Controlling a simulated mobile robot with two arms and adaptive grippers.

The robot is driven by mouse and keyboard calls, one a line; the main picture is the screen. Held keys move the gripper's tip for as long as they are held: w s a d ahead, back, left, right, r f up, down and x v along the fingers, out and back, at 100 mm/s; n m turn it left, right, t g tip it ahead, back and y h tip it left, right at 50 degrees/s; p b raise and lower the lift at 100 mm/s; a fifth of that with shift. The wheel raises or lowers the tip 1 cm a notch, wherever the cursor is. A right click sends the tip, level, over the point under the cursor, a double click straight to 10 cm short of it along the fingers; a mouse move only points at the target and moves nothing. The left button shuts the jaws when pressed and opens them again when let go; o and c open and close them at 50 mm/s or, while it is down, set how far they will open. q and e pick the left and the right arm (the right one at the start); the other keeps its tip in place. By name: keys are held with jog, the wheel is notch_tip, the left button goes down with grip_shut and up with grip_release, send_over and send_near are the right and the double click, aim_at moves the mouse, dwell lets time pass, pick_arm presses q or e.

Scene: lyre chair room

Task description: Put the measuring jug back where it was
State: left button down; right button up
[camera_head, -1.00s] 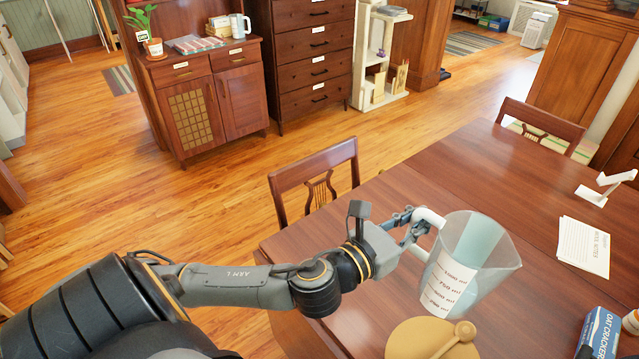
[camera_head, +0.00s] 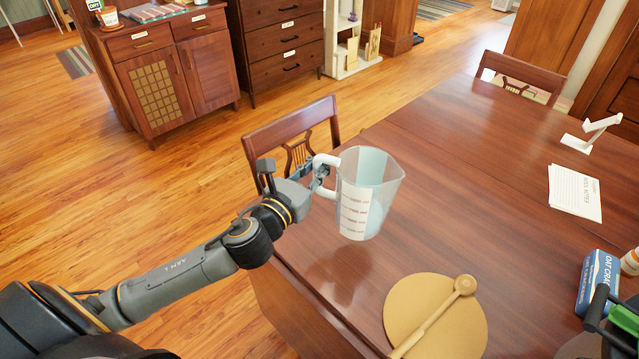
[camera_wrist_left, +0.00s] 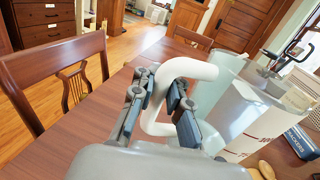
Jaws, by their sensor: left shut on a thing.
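The measuring jug (camera_head: 372,190) is clear, with a white handle and a white label with red markings. It is upright near the table's left edge. My left gripper (camera_head: 320,172) is shut on its handle (camera_head: 327,160), from the left. In the left wrist view the fingers (camera_wrist_left: 162,105) close around the white handle (camera_wrist_left: 185,68), and the jug body (camera_wrist_left: 240,105) is to the right. I cannot tell whether the jug's base touches the wooden table (camera_head: 450,150) or hangs just above it. My right gripper is not clearly in view.
A round tan board (camera_head: 420,300) with a wooden spoon (camera_head: 440,315) lies in front of the jug. A blue cracker box (camera_head: 598,283) and dark items are at right. Papers (camera_head: 574,192) and a white stand (camera_head: 590,134) lie farther back. A lyre-back chair (camera_head: 290,132) stands behind-left. The table's middle is clear.

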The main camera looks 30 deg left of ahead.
pick_arm(q)
jog(key=w+a+f+b, duration=0.1)
jog(key=w+f, duration=0.2)
jog(key=f, duration=0.4)
jog(key=shift+a+f+b, duration=0.25)
jog(key=shift+b, duration=0.05)
jog(key=shift+w, duration=0.1)
jog(key=shift+f, duration=0.15)
jog(key=c, duration=1.3)
grip_release()
